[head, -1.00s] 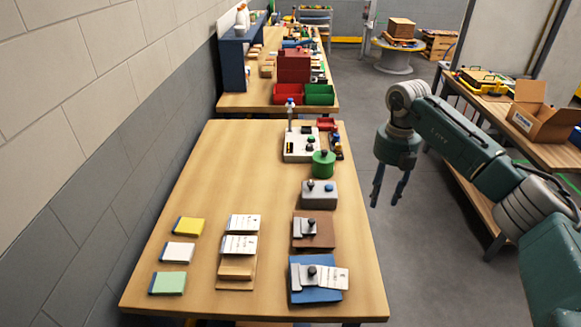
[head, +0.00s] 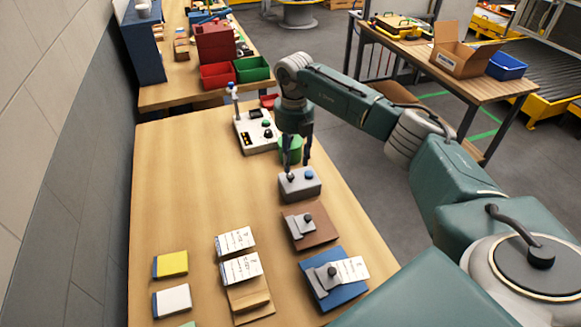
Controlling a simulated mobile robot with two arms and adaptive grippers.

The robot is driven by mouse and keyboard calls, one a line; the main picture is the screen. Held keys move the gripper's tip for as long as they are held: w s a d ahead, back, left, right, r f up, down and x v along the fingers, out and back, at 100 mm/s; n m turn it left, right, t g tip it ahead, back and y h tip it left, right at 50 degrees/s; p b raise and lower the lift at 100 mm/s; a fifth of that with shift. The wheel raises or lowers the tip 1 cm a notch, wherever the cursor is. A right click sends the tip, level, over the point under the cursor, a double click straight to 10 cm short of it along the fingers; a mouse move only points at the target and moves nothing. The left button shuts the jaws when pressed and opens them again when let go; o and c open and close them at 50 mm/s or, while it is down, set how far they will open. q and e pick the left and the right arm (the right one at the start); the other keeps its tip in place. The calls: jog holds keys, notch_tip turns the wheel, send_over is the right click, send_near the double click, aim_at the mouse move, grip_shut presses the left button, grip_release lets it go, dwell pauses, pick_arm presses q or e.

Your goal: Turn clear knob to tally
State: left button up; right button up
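A grey box (head: 301,187) on the table carries a dark knob (head: 290,177) on its left and a blue button (head: 309,174) on its right. I cannot read any label, so I cannot tell which knob is the clear knob. My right gripper (head: 296,165) points down just above and behind the grey box, its two fingers apart with nothing between them. It partly hides a green round object (head: 291,149) behind it. A white panel (head: 252,141) with small knobs and a dark display stands further back. My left gripper is not in view.
Brown (head: 313,237) and blue (head: 340,289) plates with clamps lie nearer on the table. White cards (head: 240,268), a yellow pad (head: 171,264) and a white pad (head: 172,300) lie to the left. The left-middle of the table (head: 180,180) is bare.

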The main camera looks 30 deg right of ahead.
aim_at(290, 175)
jog(key=f, duration=0.2)
jog(key=f+p, duration=0.1)
jog(key=shift+w+a+f, duration=0.2)
jog(key=shift+w+a, duration=0.2)
notch_tip(290, 175, down, 2)
jog(key=shift+w+d+f, duration=0.1)
jog(key=shift+w+f, duration=0.05)
jog(key=shift+f, duration=0.2)
jog(key=shift+c, duration=1)
jog(key=c, duration=0.4)
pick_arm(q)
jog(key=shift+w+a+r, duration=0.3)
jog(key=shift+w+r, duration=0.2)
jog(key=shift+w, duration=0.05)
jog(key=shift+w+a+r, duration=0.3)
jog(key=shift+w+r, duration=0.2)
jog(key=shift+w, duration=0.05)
pick_arm(e)
grip_shut()
